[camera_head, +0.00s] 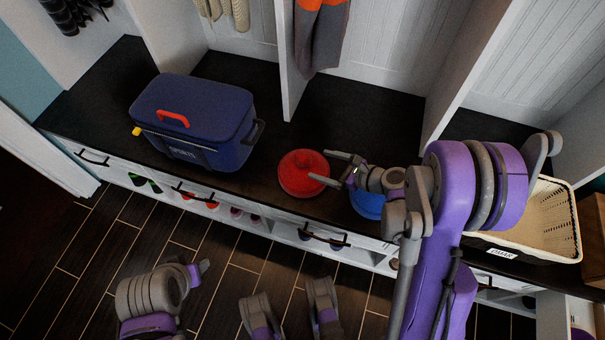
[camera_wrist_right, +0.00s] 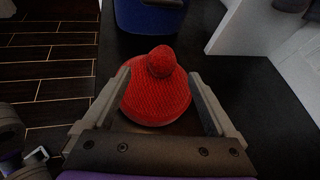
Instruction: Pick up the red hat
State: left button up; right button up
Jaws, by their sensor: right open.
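The red hat (camera_head: 303,173) lies on the dark bench top in the head view, between the blue cooler and a blue object. It has a rounded knit body and a pom-pom, clear in the right wrist view (camera_wrist_right: 157,95). My right gripper (camera_head: 325,168) is open at the hat's right side in the head view. In the right wrist view the two fingers (camera_wrist_right: 160,98) stand on either side of the hat's near part. I cannot tell whether they touch it.
A blue cooler (camera_head: 193,118) with a red handle stands left of the hat. A blue object (camera_head: 367,204) sits partly under my right gripper. A white basket (camera_head: 545,225) stands at the right. White dividers (camera_head: 291,60) rise behind the bench, and drawers with shoes below run along its front.

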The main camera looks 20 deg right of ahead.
aim_at(311, 162)
jog(key=shift+w+d+f+m, duration=0.15)
jog(key=shift+d+f+m, duration=0.2)
jog(key=shift+f+m, duration=0.35)
jog(key=shift+w+f+t, duration=0.1)
jog(key=shift+f+t, duration=0.15)
jog(key=shift+t, duration=0.05)
jog(key=b+x, duration=0.1)
jog(key=x, duration=0.4)
jog(key=shift+a+r, duration=0.1)
jog(key=shift+a, duration=0.05)
jog(key=x, duration=0.5)
jog(key=shift+a+b, duration=0.35)
jog(key=shift+r, duration=0.1)
grip_shut()
